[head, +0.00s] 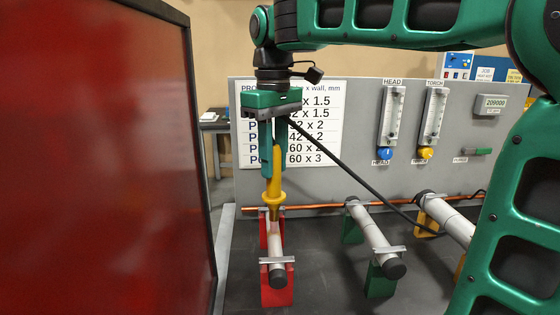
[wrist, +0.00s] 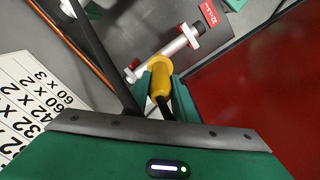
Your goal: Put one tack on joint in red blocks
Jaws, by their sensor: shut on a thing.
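My gripper (head: 272,165) is shut on a yellow torch (head: 274,187) that points down, with a dark cable trailing off to the right. In the wrist view the yellow torch (wrist: 160,75) sits between the green fingers. Its tip is just above the far part of a grey pipe (head: 277,248) clamped in red blocks (head: 277,290). I cannot tell whether the tip touches the pipe. The pipe also shows in the wrist view (wrist: 172,48), beyond the torch. The torch hides part of the pipe, so the joint is not clear to see.
A second pipe (head: 374,240) lies in green blocks (head: 380,281), and a third (head: 450,220) in yellow blocks to the right. A copper tube (head: 325,207) runs along the back panel. A large red screen (head: 100,160) stands close on the left. Dark bench is bare between the pipes.

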